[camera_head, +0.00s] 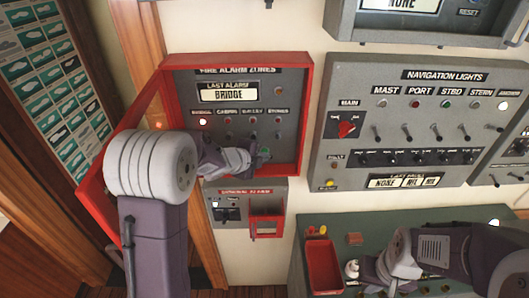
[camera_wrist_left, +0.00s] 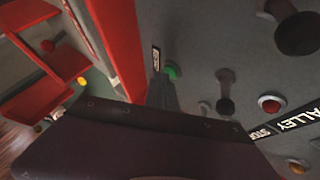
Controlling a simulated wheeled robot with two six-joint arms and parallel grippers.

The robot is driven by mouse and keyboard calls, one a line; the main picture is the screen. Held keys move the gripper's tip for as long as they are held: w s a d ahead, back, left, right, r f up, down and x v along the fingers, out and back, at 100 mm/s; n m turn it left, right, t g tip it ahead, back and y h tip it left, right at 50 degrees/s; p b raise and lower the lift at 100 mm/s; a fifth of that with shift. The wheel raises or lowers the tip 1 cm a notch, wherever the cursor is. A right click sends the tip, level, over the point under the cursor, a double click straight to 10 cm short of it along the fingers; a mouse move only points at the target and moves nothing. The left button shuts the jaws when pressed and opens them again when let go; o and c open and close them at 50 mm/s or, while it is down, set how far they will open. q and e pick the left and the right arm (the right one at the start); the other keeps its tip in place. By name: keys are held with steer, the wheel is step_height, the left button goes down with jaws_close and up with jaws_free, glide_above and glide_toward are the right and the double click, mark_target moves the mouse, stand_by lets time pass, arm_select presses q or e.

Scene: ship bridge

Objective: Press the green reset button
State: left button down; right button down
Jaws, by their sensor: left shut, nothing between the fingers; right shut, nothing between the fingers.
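The green reset button (camera_head: 265,153) is at the lower right of the grey fire alarm panel (camera_head: 289,117), partly hidden by my left gripper. In the left wrist view the green button (camera_wrist_left: 172,71) shows just beyond the fingertips, beside a small label. My left gripper (camera_head: 254,160) is shut and empty, with its tips close to the button. It also shows in the left wrist view (camera_wrist_left: 163,88); I cannot tell whether it touches the button. My right gripper (camera_head: 366,279) is shut and empty, low over the green-grey console at the lower right.
The panel sits in a red box frame (camera_head: 309,105) with its red door (camera_head: 103,170) swung open to the left. A general alarm box (camera_head: 228,214) is below. The navigation lights panel (camera_head: 359,90) is to the right. A red tray (camera_head: 323,266) lies on the console.

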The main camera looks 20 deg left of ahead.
arm_select(q)
steer(key=shift+w, duration=0.15)
stand_by(0.6)
steer(key=shift+s+d+f+b, duration=0.1)
steer(key=shift+s+b, duration=0.2)
steer(key=shift+s, duration=0.45)
steer(key=shift+s+d, duration=0.1)
steer(key=shift+s+d+b, duration=0.2)
steer(key=shift+s+b, duration=0.15)
steer(key=shift+s, duration=0.45)
steer(key=shift+s+d+b, duration=0.25)
steer(key=shift+s+b, duration=0.05)
steer(key=shift+s, duration=0.45)
steer(key=shift+s+d+b, duration=0.2)
steer(key=shift+s+b, duration=0.15)
steer(key=shift+s, duration=0.45)
